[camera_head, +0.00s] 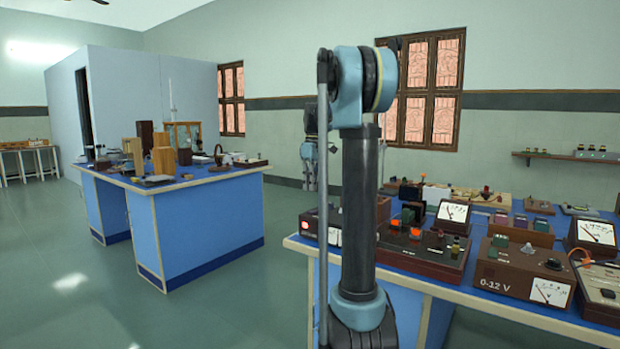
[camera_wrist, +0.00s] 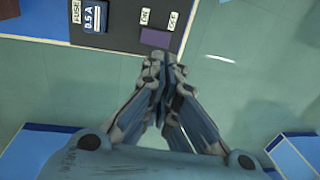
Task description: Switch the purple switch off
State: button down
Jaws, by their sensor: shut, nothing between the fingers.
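The purple switch (camera_wrist: 155,38) shows in the wrist view on a dark brown panel, just below small white labels reading ON and what looks like OFF. My gripper (camera_wrist: 160,58) is shut and empty. Its fingertips appear just below the purple switch, close to the panel's lower edge. I cannot tell whether they touch it. Which way the switch is tipped is not clear. In the head view my gripper (camera_head: 310,178) hangs behind my arm at the left end of the right bench. I cannot pick out the switch for certain there.
A fuse block (camera_wrist: 93,16) marked 0.5 A sits left of the switch. The right bench (camera_head: 470,303) is crowded with meters and a 0-12 V supply box (camera_head: 520,276). Another blue bench (camera_head: 205,222) stands left, with open floor (camera_head: 75,255) around it.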

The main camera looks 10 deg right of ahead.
aim_at(307, 213)
jog(key=f, duration=0.7)
jog(key=shift+s+a+f, duration=0.1)
jog(key=shift+s+a, duration=0.25)
jog(key=shift+d, duration=0.1)
